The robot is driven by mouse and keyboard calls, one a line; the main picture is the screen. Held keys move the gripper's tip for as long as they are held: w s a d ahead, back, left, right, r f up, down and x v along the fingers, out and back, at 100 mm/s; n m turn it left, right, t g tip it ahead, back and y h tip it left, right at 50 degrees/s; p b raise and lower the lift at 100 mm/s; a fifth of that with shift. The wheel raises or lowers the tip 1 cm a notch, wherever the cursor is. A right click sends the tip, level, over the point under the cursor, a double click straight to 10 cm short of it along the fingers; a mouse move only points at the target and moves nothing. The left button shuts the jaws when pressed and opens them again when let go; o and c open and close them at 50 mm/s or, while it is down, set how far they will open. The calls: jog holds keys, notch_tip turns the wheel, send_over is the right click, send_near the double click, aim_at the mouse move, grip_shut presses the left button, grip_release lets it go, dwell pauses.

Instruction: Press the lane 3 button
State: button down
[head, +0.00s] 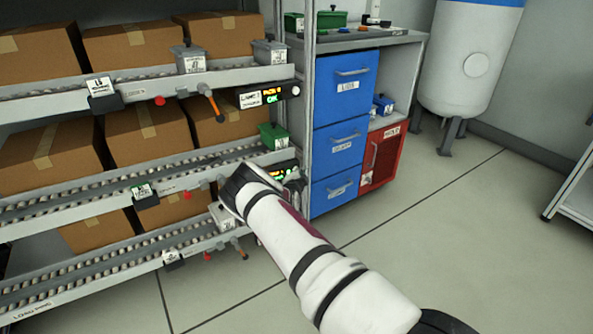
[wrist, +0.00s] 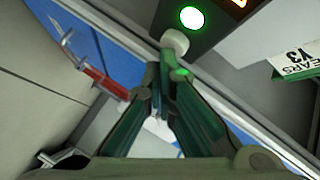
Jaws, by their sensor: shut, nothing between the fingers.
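My gripper (wrist: 165,68) is shut and empty, its green fingers together in the wrist view. The fingertips are just below a pale round button (wrist: 174,42) on the edge of a dark control panel (wrist: 215,32); I cannot tell whether they touch it. A round green light (wrist: 192,17) glows on that panel. In the head view my arm reaches to the middle shelf's right end, where a panel with lit text (head: 284,171) shows partly behind my arm; the fingers are hidden there. The lane number on this panel is not readable.
Above is another panel (head: 263,97) with lit orange and green text. Cardboard boxes (head: 138,133) fill the roller shelves (head: 100,205). To the right stand blue drawers (head: 340,137), a red cabinet (head: 383,155) and a white tank (head: 470,55).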

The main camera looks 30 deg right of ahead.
jog(key=shift+s+p, duration=0.55)
jog(key=shift+s, duration=0.05)
jog(key=s+p, duration=0.5)
jog(key=shift+d, duration=0.1)
dwell(0.9)
